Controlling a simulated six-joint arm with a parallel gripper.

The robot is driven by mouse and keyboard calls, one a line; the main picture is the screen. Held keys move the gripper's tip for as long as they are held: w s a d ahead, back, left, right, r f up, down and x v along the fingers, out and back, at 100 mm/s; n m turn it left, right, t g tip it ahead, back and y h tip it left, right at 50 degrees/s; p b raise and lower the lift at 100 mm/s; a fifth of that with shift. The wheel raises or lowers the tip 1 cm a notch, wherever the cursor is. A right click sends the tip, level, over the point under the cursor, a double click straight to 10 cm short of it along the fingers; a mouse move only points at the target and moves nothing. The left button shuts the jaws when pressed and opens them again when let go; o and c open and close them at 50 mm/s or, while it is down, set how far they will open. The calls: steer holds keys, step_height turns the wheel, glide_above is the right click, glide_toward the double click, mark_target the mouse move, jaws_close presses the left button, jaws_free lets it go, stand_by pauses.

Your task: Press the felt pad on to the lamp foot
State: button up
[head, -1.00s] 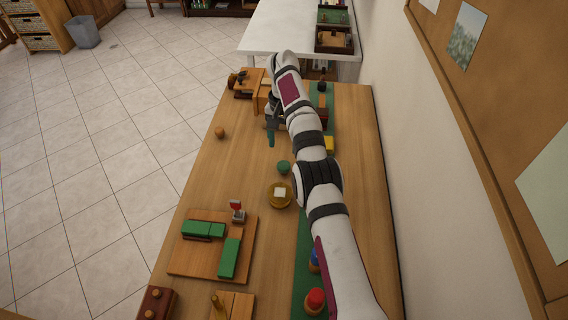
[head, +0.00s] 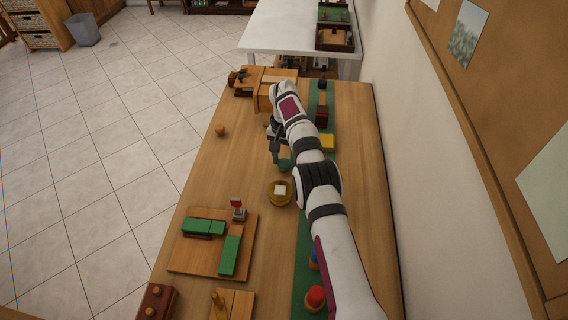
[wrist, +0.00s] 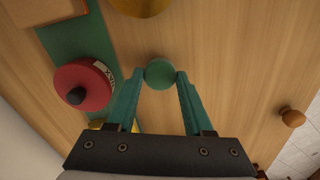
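A round green piece (wrist: 160,72), which I take to be the felt pad, is between the tips of my gripper (wrist: 160,75) in the wrist view. The fingertips are right at its two sides; I cannot tell whether they touch it. In the head view my gripper (head: 281,153) is low at the green piece (head: 284,166) and partly hides it. A round brass-coloured dish-like piece (head: 271,200), probably the lamp foot, stands nearer with a pale square on top. Its edge shows at the top of the wrist view (wrist: 140,7).
A wooden board (head: 205,262) with green blocks and a small red-topped piece lies at the near left. A red round piece (wrist: 82,88) and a green strip (wrist: 70,40) are beside my gripper. A small wooden knob (wrist: 292,117) stands alone on bare tabletop.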

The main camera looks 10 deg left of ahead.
mark_target(284, 163)
jaws_close()
steer(key=shift+r, duration=0.1)
steer(key=shift+r, duration=2.45)
jaws_free()
jaws_close()
